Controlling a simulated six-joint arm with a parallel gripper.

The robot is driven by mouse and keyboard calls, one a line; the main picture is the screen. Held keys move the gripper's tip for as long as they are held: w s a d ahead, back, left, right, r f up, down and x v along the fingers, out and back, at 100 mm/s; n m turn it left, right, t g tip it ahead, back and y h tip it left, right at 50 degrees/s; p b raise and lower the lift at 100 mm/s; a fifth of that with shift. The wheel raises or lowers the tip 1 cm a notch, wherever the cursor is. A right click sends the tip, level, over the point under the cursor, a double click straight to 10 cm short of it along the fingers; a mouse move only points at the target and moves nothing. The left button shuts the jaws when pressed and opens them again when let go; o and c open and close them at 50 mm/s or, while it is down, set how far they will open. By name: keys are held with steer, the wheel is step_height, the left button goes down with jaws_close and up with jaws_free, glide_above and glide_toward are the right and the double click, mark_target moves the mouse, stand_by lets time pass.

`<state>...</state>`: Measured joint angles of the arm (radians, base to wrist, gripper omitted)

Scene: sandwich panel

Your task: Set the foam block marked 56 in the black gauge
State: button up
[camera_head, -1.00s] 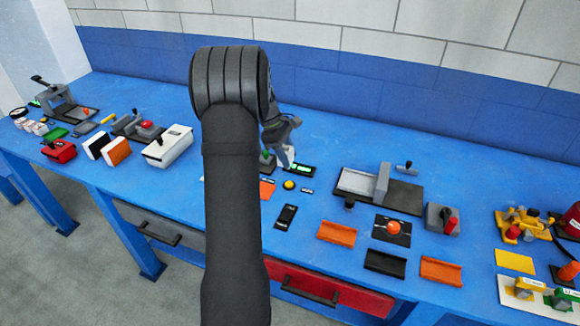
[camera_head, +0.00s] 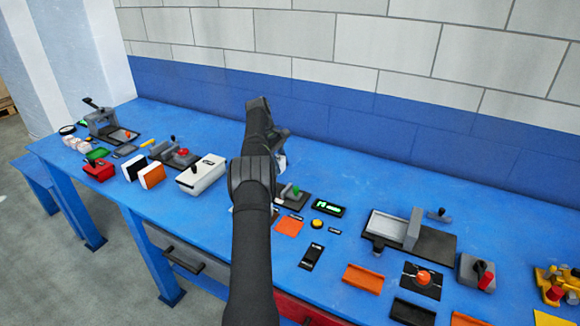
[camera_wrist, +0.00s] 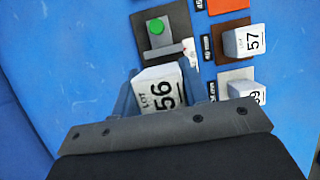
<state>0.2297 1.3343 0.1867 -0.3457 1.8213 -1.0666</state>
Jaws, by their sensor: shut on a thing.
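In the wrist view my gripper (camera_wrist: 158,88) is shut on a pale foam block (camera_wrist: 160,98) marked LOT 56, its label facing up between the fingers. In the head view my gripper (camera_head: 281,146) is above the bench, left of the green display; my arm hides much of the area below it, and only a pale bit of the block shows. A black channel-shaped piece (camera_head: 412,311) lies at the front of the bench between two orange ones; it may be the black gauge. It is well to the right of my gripper.
In the wrist view, blocks marked 57 (camera_wrist: 243,41) and 59 (camera_wrist: 246,93) stand on pads beside a green-knobbed fixture (camera_wrist: 156,27). In the head view, a white box (camera_head: 203,174) stands left, a grey sliding fixture (camera_head: 400,230) right. Bare blue bench lies behind.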

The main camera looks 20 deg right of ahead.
steer(key=shift+w+a+f, duration=0.2)
steer(key=shift+w+a, duration=0.1)
steer(key=shift+a, duration=0.15)
glide_above(278, 191)
steer(key=shift+s+f, duration=0.15)
steer(key=shift+f, duration=2.25)
steer(key=shift+f, duration=0.4)
steer(key=shift+f, duration=0.4)
steer(key=shift+f, duration=0.35)
steer(key=shift+f, duration=0.35)
steer(key=shift+f, duration=0.5)
steer(key=o, duration=1.4)
steer(key=shift+c, duration=0.2)
